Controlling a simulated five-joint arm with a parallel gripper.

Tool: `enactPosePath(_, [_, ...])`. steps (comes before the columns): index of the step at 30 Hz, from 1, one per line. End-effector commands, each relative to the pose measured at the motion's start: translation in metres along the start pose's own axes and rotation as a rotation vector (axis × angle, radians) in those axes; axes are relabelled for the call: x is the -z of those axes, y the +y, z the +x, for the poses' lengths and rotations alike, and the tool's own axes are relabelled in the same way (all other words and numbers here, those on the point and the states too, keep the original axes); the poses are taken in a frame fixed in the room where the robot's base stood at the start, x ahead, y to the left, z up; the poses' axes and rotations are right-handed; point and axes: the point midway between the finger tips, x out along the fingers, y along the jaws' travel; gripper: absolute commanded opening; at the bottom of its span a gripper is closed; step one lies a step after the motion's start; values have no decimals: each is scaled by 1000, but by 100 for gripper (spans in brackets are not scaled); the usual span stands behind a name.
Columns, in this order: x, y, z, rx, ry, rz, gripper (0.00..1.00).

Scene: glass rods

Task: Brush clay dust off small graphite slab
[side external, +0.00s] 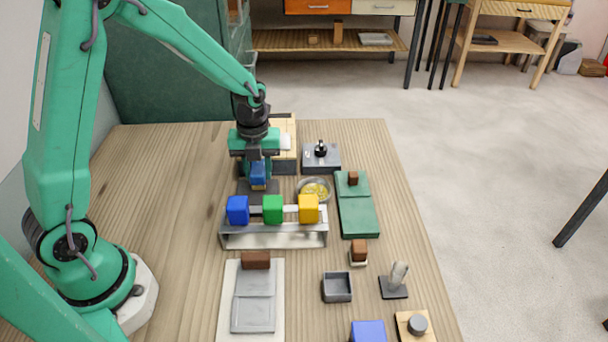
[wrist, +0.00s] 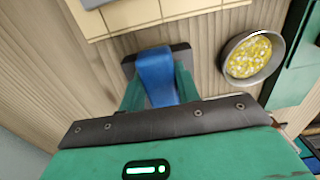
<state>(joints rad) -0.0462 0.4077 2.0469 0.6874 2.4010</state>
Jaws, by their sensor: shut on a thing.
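My gripper (wrist: 160,95) is shut on a blue block-shaped piece (wrist: 156,72), which also shows between the fingers in the side view (side external: 258,172). Its lower end is hidden, so I cannot tell whether it is a brush. A small dark grey slab (wrist: 183,52), probably the graphite slab, lies on the wooden table right under or behind the blue piece. In the side view its dark edge (side external: 243,187) shows below my gripper. Most of its top is covered by the blue piece and the fingers. I cannot make out any clay dust on it.
In front stands a metal rack (side external: 275,240) with blue, green and yellow blocks. A bowl with yellow bits (side external: 315,190) is to the right, beside a green slab (side external: 358,215). A pale tiled block (wrist: 140,12) is close behind. The table's left side (side external: 160,190) is clear.

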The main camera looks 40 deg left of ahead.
Motion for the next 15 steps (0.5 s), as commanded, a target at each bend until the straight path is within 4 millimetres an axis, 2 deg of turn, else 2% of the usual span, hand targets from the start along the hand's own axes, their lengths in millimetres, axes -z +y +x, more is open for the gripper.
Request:
enactPosePath(2, [0, -1, -21, 5, -6, 1, 11])
enactPosePath(15, [1, 0, -58, 3, -3, 1, 11])
